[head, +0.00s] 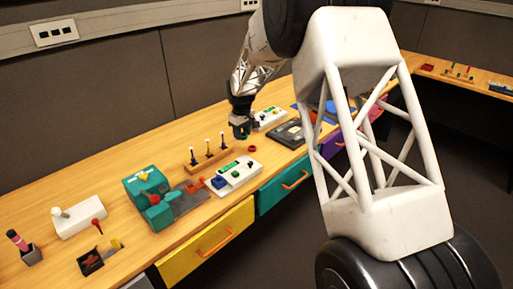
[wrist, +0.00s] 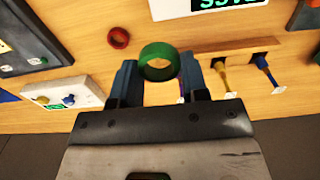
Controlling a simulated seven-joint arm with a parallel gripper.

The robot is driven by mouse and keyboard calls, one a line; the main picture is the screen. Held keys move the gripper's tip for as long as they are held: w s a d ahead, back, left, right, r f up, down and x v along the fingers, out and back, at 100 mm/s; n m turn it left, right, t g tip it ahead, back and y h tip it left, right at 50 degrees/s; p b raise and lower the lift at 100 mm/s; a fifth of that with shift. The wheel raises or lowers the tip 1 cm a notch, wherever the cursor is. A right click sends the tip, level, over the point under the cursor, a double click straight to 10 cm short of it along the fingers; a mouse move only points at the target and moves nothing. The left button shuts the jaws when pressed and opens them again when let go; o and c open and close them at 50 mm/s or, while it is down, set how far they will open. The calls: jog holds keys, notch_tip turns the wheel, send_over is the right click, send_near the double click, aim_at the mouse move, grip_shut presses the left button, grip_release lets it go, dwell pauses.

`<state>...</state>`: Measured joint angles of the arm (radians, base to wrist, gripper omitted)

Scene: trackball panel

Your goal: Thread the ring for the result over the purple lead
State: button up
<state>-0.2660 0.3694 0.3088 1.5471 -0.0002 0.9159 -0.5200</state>
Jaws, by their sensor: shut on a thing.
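In the wrist view my gripper (wrist: 158,75) is shut on a green ring (wrist: 158,74), held between the fingertips with its opening facing the camera. In the head view my gripper (head: 240,133) is above the bench, just right of the wooden rack (head: 209,160) with three upright leads. In the wrist view the rack (wrist: 235,47) carries a yellow lead (wrist: 230,78) and a blue lead (wrist: 264,66). A sliver of purple, perhaps the purple lead (wrist: 181,97), shows by the right finger; the rest is hidden. A white panel's display (wrist: 231,3) reads PASS, upside down.
A red ring (wrist: 118,38) lies loose on the bench; it also shows in the head view (head: 252,148). The white panel (head: 234,178) stands in front of the rack. A second white box (wrist: 85,97) and a dark device (wrist: 30,42) are nearby. A teal machine (head: 150,195) stands left.

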jog(key=w+a+r, duration=0.1)
jog(key=w+a, duration=0.1)
jog(key=a, duration=0.1)
jog(key=w+a+r, duration=0.2)
jog(key=a, duration=0.1)
jog(key=w+a+r, duration=0.2)
jog(key=a, duration=0.1)
jog(key=shift+w+a, duration=0.2)
jog(key=shift+w, duration=0.05)
jog(key=shift+f, duration=0.2)
jog(key=shift+f, duration=2.7)
jog(key=shift+f, duration=3.65)
